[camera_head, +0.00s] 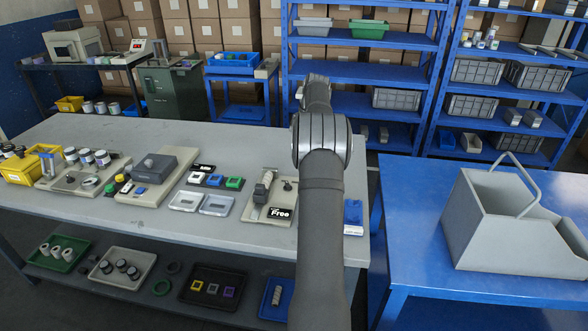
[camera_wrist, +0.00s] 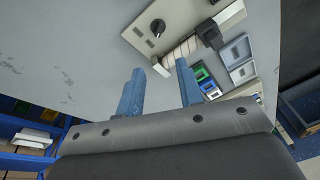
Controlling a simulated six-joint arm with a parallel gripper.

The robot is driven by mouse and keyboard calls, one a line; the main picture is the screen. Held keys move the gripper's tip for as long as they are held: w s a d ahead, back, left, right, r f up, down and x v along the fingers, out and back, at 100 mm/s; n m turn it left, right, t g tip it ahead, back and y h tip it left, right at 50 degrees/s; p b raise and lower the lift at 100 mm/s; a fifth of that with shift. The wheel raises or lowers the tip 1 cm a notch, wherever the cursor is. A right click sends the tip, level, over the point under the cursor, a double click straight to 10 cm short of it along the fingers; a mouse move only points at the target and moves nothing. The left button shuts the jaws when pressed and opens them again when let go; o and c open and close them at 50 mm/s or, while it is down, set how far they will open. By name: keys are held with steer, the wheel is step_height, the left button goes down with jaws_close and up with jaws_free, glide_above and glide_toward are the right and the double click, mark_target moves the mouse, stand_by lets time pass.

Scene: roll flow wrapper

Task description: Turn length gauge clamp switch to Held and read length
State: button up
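The length gauge (camera_head: 268,196) is a beige plate near the right end of the grey bench, with a black card reading "Free" (camera_head: 281,213). A small dark knob (camera_head: 287,186), seemingly the clamp switch, stands on it. In the wrist view the plate (camera_wrist: 190,12) is at the top, with the round black knob (camera_wrist: 157,26) and a pale ribbed cylinder (camera_wrist: 180,52) beside a dark block. My gripper (camera_wrist: 160,67) has its two blue fingers apart, with nothing held between them. The fingertips appear just below the plate, apart from the knob. In the head view my arm hides the gripper.
Left of the gauge are clear trays (camera_head: 216,205), coloured blocks (camera_head: 233,183) and a grey boxy device (camera_head: 154,167). A small blue item (camera_head: 353,211) lies right of my arm. A grey bin (camera_head: 490,226) stands on the blue table. The bench's back middle is clear.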

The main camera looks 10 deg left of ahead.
mark_target(288, 184)
steer(key=a+r+m+h, duration=0.1)
steer(key=a+m+h, duration=0.25)
steer(key=m, duration=0.35)
steer(key=shift+y, duration=0.45)
steer(key=f, duration=1.7)
steer(key=shift+s+a+f, duration=0.1)
steer(key=shift+a+f, duration=0.1)
steer(key=shift+a, duration=0.2)
steer(key=shift+c, duration=0.2)
jaws_close()
